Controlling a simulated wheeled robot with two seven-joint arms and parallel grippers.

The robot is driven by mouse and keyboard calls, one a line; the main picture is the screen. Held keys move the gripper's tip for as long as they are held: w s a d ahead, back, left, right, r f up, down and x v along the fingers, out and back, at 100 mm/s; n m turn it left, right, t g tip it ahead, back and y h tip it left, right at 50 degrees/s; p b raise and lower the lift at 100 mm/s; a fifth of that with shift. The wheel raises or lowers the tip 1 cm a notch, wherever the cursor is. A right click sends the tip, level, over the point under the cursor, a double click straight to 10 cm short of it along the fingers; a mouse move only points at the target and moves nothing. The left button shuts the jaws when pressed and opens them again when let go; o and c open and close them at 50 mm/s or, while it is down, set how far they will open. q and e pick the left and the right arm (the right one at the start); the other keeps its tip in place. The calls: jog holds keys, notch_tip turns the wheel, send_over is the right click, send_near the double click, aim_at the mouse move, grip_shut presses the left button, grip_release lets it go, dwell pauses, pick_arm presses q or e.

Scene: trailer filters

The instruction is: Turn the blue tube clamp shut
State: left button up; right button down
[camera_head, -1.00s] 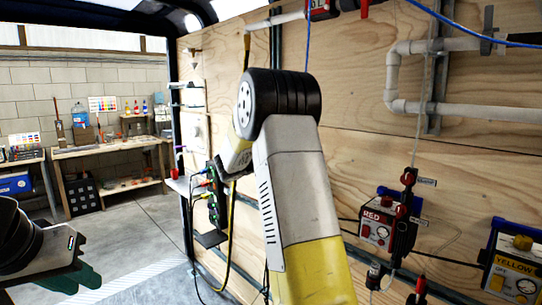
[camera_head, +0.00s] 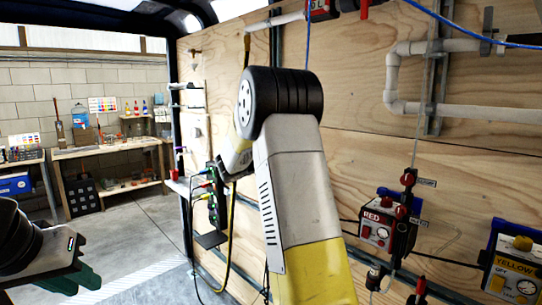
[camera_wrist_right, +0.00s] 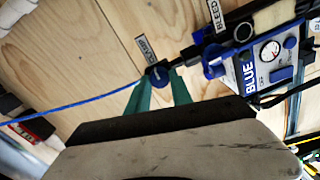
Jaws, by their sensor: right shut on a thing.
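The blue tube clamp (camera_wrist_right: 158,75) shows in the right wrist view, on the plywood wall below a CLAMP label (camera_wrist_right: 145,48). A blue tube (camera_wrist_right: 75,106) runs to it from the left. My right gripper (camera_wrist_right: 160,84) has its green fingers shut on the clamp's blue knob, one on each side. In the head view my right arm fills the middle and hides its gripper and the clamp. My left gripper (camera_head: 72,282) is at the lower left, away from the wall. Its green fingers show, but their gap is unclear.
The BLUE box (camera_wrist_right: 268,58) with a gauge sits right of the clamp, near a BLEED label (camera_wrist_right: 213,14). In the head view, a RED box (camera_head: 384,224) and a YELLOW box (camera_head: 514,265) hang on the right wall. A workbench (camera_head: 108,150) stands far left; the floor before it is clear.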

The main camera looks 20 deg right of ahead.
jog(key=shift+f, duration=0.1)
jog(key=c, duration=1.1)
grip_release()
jog(key=shift+c, duration=0.2)
jog(key=shift+a, duration=0.1)
jog(key=v, duration=0.7)
jog(key=shift+a, duration=0.35)
jog(key=shift+s, duration=0.25)
